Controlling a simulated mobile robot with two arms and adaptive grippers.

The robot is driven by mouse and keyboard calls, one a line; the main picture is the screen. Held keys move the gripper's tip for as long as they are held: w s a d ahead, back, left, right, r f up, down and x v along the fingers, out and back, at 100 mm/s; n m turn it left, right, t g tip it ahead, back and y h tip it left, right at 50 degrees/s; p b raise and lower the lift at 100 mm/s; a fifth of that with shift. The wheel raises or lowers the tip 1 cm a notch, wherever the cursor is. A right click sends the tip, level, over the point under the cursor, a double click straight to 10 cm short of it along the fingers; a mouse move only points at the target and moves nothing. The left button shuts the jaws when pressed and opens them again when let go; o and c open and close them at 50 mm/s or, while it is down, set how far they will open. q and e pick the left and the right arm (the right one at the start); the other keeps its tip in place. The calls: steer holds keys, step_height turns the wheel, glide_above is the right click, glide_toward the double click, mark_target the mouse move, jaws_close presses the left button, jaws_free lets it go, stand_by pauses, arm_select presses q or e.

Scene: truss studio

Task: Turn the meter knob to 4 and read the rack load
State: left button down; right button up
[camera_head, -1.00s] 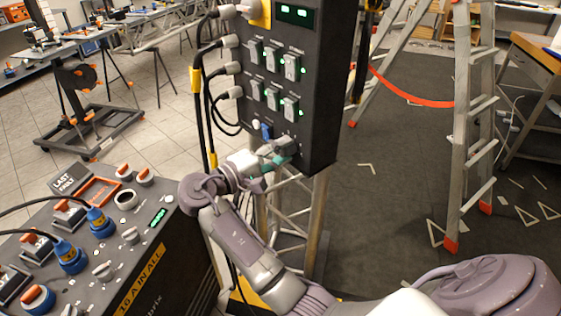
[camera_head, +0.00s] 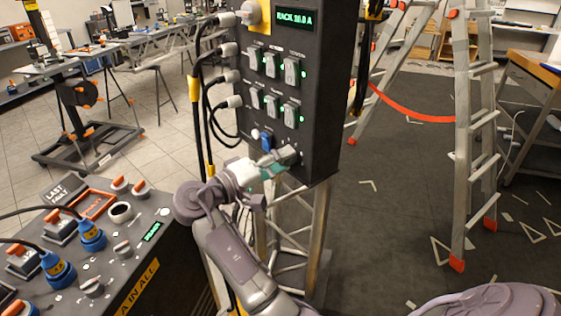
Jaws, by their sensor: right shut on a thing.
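The dark rack box (camera_head: 325,70) stands on a metal truss. Its green display (camera_head: 296,18) reads "RACK" and a value in A that looks like 20.0, with small digits. My right gripper (camera_head: 276,162) is at the lower front of the box, shut on the meter knob (camera_head: 287,155). The fingers hide part of the knob and its scale, so I cannot read its position number. My left gripper is not in view.
Black cables plug into the box's left side. A control desk (camera_head: 140,262) stands at lower left, a stepladder (camera_head: 462,130) at right. Open dark floor lies between.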

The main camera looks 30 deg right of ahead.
steer(key=o, duration=1.2)
steer(key=shift+c, duration=0.2)
